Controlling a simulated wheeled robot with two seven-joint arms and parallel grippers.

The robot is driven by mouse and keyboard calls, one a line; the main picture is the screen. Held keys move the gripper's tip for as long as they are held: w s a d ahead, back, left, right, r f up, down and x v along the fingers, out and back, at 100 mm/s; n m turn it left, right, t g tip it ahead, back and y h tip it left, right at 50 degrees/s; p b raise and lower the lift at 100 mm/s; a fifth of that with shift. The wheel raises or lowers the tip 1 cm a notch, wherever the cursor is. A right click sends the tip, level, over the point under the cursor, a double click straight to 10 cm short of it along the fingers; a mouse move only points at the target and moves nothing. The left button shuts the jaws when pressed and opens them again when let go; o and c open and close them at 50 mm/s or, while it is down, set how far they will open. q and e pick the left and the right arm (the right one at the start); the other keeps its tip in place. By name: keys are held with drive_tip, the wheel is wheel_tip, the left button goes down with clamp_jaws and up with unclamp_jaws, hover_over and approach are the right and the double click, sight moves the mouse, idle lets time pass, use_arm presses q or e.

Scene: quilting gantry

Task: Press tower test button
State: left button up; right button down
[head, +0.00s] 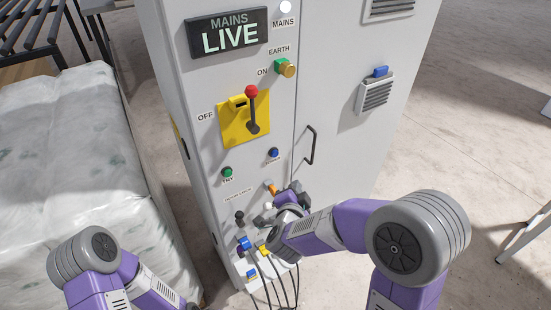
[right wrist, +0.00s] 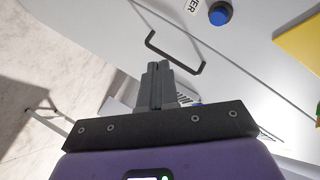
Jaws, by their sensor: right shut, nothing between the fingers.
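A blue button (head: 273,153) sits on the front of the grey cabinet (head: 345,45), with a small label that I cannot read fully in the head view. The blue button also shows in the right wrist view (right wrist: 220,13), beside a partly cut-off label ending in "ER". My right gripper (head: 300,190) is shut and empty in front of the cabinet, below and to the right of the blue button. In the right wrist view the closed fingers (right wrist: 158,75) point at the black door handle, apart from the button. My left arm shows at lower left, but its gripper is out of view.
A green button (head: 227,173) sits left of the blue one. Above is a red-knobbed lever on a yellow plate (head: 240,132). The black handle (head: 310,146) is on the right door. Cables (head: 275,285) hang below. A plastic-wrapped bale (head: 80,160) stands left.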

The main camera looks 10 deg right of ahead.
sight(274, 153)
drive_tip(key=r, duration=0.1)
drive_tip(key=r+m, duration=0.1)
drive_tip(key=r+h, duration=0.1)
drive_tip(key=shift+s+d+m, duration=0.25)
drive_tip(key=shift+d+m, duration=0.05)
drive_tip(key=shift+m, duration=0.1)
drive_tip(key=shift+w, duration=0.15)
drive_tip(key=w+a+p, duration=0.1)
drive_tip(key=w+a, duration=0.2)
drive_tip(key=w, duration=0.5)
drive_tip(key=shift+w, duration=0.15)
idle(1.7)
drive_tip(key=shift+w+a, duration=0.15)
drive_tip(key=shift+w, duration=0.15)
drive_tip(key=shift+w+a, duration=0.15)
drive_tip(key=shift+w, duration=0.25)
idle(0.6)
idle(0.4)
drive_tip(key=shift+s+d, duration=0.3)
drive_tip(key=shift+s, duration=0.55)
